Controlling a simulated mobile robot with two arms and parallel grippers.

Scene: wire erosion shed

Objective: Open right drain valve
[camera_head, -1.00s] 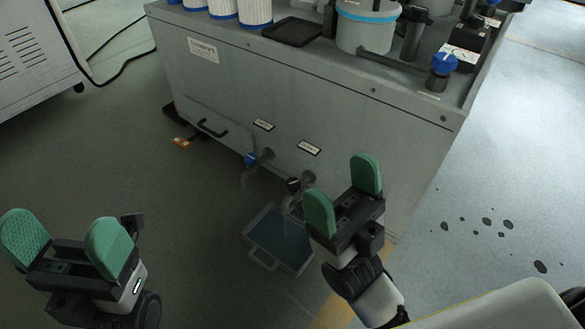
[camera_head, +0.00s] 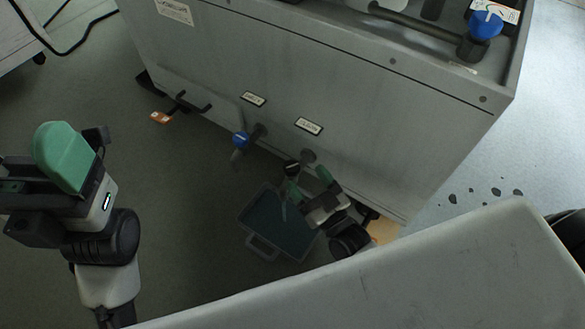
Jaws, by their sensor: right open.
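The right drain valve (camera_head: 291,167) has a black knob and a pipe low on the grey tank front, under a small label (camera_head: 309,126). My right gripper (camera_head: 309,183) is open just below and to the right of it, with one green finger pad on each side of a gap. I cannot tell whether a pad touches the valve. The left drain valve (camera_head: 241,140) has a blue knob. My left gripper (camera_head: 40,165) is at the left edge, away from the tank, with one green pad in view and the other finger cut off; it looks open.
A grey tray (camera_head: 262,246) with a handle lies on the floor under the right valve, partly behind my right gripper. A black handle (camera_head: 190,104) and an orange object (camera_head: 161,118) are at the tank's lower left. Another blue-knobbed valve (camera_head: 486,24) is on top. The left floor is mostly clear.

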